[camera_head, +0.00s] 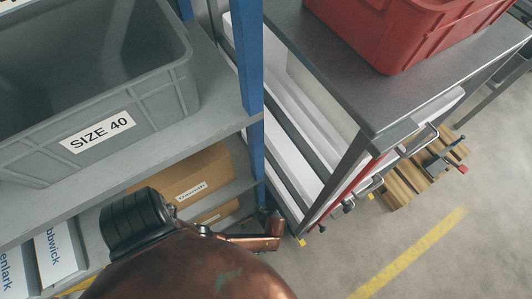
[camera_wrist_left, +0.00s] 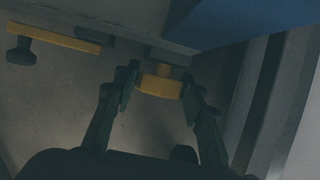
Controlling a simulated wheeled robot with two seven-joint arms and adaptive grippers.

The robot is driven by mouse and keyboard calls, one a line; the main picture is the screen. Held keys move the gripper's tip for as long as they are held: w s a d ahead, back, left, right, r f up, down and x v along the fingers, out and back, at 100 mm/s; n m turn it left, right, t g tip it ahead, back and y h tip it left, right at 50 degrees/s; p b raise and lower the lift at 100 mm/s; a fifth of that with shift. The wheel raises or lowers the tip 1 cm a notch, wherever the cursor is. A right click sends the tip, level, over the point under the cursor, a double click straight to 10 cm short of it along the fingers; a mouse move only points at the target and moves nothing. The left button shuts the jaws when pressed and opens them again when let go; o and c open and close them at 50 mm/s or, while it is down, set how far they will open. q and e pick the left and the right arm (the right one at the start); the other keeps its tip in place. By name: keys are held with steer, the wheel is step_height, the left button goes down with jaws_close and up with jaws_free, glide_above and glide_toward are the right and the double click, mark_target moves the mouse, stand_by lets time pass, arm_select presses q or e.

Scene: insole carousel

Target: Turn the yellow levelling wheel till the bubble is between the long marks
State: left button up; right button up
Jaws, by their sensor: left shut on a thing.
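The yellow levelling wheel (camera_wrist_left: 160,86) sits low under the blue post, near the middle of the left wrist view. My left gripper (camera_wrist_left: 161,98) is shut on it, with one dark finger at each side of its rim. In the head view the wheel is hidden behind my copper-coloured arm, and the gripper's fingers cannot be made out there. No bubble or long marks can be made out in either view. My right gripper is not in view.
The blue post (camera_head: 249,55) belongs to a grey shelf with a grey "SIZE 40" bin (camera_head: 185,85) and a cardboard box (camera_head: 190,172). A metal bench (camera_head: 340,65) with a red crate (camera_head: 400,45) stands close on the right. A yellow bar (camera_wrist_left: 55,38) shows at upper left.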

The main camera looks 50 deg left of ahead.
arm_select(q)
steer(key=c, duration=0.4)
steer(key=shift+o, duration=0.2)
steer(key=shift+w+r+g+p, duration=0.15)
steer(key=shift+w+g+p, duration=0.2)
steer(key=shift+g, duration=0.35)
steer(key=shift+s+m+g, duration=0.25)
steer(key=shift+m+g, duration=0.05)
steer(key=shift+g, duration=0.4)
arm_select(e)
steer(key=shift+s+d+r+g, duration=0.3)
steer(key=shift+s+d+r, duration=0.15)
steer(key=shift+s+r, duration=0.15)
arm_select(q)
steer(key=o, duration=1.2)
steer(key=shift+c, duration=0.2)
steer(key=shift+f, duration=0.2)
